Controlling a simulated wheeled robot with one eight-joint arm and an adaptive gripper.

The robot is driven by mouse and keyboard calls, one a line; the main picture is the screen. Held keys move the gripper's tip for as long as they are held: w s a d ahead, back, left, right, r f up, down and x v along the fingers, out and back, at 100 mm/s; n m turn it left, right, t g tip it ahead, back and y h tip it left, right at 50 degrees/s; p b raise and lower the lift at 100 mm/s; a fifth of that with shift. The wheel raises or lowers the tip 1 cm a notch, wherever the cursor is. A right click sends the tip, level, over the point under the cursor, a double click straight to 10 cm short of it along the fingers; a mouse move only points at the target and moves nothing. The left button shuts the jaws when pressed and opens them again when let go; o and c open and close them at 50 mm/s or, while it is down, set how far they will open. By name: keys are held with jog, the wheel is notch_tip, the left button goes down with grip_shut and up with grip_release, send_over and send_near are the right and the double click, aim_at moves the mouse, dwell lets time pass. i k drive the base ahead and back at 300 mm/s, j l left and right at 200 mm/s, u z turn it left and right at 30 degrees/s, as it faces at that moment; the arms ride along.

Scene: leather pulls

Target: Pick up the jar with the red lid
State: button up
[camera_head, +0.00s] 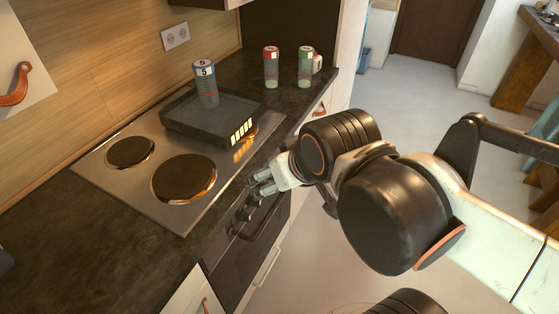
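The jar with the red lid (271,68) stands upright on the dark counter at the back, left of a similar jar with a green lid (305,68). Its body is grey-green with a red mark. My gripper (259,183) is in front of the stove's front edge, well nearer to the camera than the jar and apart from it. Its fingers point left and look spread, with nothing between them.
A small white container (318,63) is partly hidden behind the green-lidded jar. The wall with a socket (175,37) bounds the counter.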

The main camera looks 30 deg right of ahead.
aim_at(271, 54)
jog(key=i+l+z, duration=0.25)
jog(key=z, duration=0.15)
jog(key=i+l+z, duration=0.1)
jog(key=i+z, duration=0.65)
jog(key=i, duration=0.05)
